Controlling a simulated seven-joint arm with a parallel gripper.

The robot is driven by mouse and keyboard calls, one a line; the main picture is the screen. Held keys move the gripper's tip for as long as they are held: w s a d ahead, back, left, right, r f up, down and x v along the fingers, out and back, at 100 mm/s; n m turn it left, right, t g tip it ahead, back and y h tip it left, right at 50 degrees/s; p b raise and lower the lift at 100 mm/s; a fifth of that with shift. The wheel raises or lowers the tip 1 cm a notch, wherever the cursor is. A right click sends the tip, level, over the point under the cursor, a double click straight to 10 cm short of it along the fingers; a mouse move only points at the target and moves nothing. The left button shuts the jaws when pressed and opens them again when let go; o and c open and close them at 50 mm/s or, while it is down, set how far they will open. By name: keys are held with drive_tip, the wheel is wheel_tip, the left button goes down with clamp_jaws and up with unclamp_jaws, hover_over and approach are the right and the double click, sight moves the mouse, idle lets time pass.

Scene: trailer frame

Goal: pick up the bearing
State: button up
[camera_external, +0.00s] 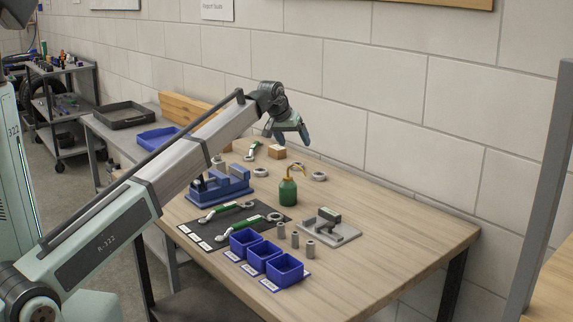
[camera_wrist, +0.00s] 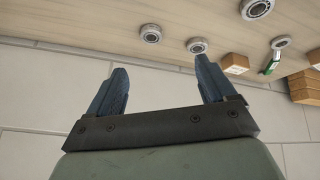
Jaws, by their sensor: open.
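Several grey ring-shaped bearings lie loose on the wooden table. In the external view, one bearing (camera_external: 319,176) is behind the green bottle, with another bearing (camera_external: 301,167) just left of it. My gripper (camera_external: 292,138) is open and empty, above the table's back edge near the wall. Its two blue fingers (camera_wrist: 162,66) are apart.
A small wooden block (camera_external: 277,152) sits near my gripper. A green bottle (camera_external: 288,190) with a yellow spout stands mid-table. A blue vise (camera_external: 220,186), a grey fixture (camera_external: 330,228) and blue bins (camera_external: 284,270) stand further forward. The table's right side is clear.

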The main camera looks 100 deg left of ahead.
drive_tip(key=s+a+f+n+g, duration=0.1)
drive_tip(key=s+a+g, duration=0.1)
drive_tip(key=s, duration=0.5)
drive_tip(key=s+a+f+n+g, duration=0.1)
drive_tip(key=s+a+n, duration=0.15)
drive_tip(key=s, duration=0.35)
drive_tip(key=shift+m, duration=0.45)
drive_tip(key=x, duration=1.3)
drive_tip(key=shift+s+d+f, duration=0.15)
drive_tip(key=shift+f, duration=0.2)
drive_tip(key=shift+c, duration=0.4)
drive_tip(key=c, duration=1.2)
drive_tip(key=shift+o, duration=0.2)
drive_tip(key=shift+r, duration=0.1)
drive_tip(key=shift+r, duration=0.1)
